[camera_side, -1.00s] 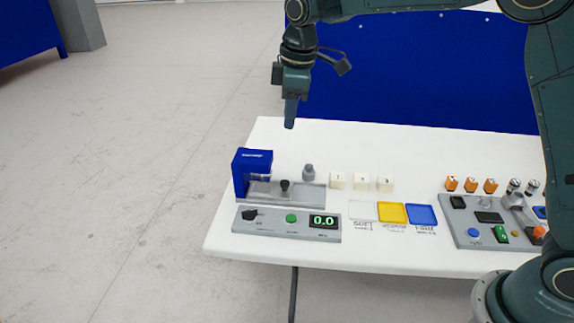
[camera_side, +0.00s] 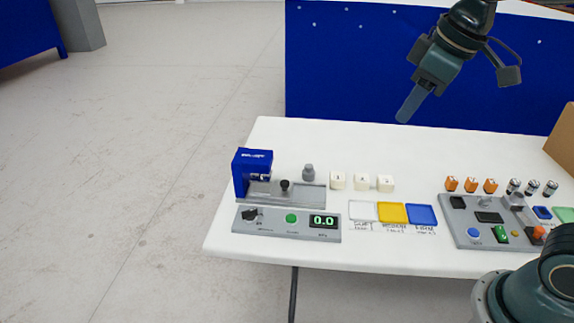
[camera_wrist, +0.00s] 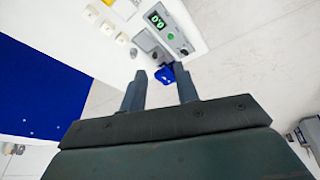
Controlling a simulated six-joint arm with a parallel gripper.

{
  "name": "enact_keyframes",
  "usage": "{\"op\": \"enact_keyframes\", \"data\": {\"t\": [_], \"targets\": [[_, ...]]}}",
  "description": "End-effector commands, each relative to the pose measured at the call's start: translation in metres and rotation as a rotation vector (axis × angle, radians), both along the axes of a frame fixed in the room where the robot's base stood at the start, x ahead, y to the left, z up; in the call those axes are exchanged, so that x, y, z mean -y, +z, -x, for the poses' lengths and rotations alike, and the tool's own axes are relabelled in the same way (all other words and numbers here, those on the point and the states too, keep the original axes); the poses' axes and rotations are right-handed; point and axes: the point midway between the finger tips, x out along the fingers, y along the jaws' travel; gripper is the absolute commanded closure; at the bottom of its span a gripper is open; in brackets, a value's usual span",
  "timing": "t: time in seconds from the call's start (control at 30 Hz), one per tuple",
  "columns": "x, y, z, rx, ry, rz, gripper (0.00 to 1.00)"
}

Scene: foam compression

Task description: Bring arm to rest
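My gripper (camera_side: 404,118) hangs tilted in the air above the back of the white table, well clear of everything on it. In the wrist view its two fingers (camera_wrist: 160,72) stand apart with nothing between them, so it is open and empty. Three white foam cubes (camera_side: 361,181) stand in a row on the table. The blue press (camera_side: 252,172) stands at the left on its grey base, with nothing that I can make out under it. The grey control box (camera_side: 265,220) in front has a green button and a display (camera_side: 323,221) reading 0.0.
White (camera_side: 362,211), yellow (camera_side: 392,213) and blue (camera_side: 422,214) trays lie in front of the cubes. A second panel (camera_side: 490,222), orange blocks (camera_side: 471,185) and small cylinders (camera_side: 532,187) are at the right. A brown box (camera_side: 563,140) stands at the right edge. A blue partition (camera_side: 345,70) stands behind the table.

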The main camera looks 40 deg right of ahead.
Motion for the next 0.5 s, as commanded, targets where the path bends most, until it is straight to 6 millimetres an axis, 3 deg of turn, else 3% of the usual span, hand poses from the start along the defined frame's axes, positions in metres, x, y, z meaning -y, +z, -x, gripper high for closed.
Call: {"op": "enact_keyframes", "data": {"t": [0.2,0.5], "targets": [[0.011,-0.009,0.050,0.048,-0.117,-0.040,0.69],[0.020,-0.034,0.105,0.103,-0.261,-0.093,0.69]]}}
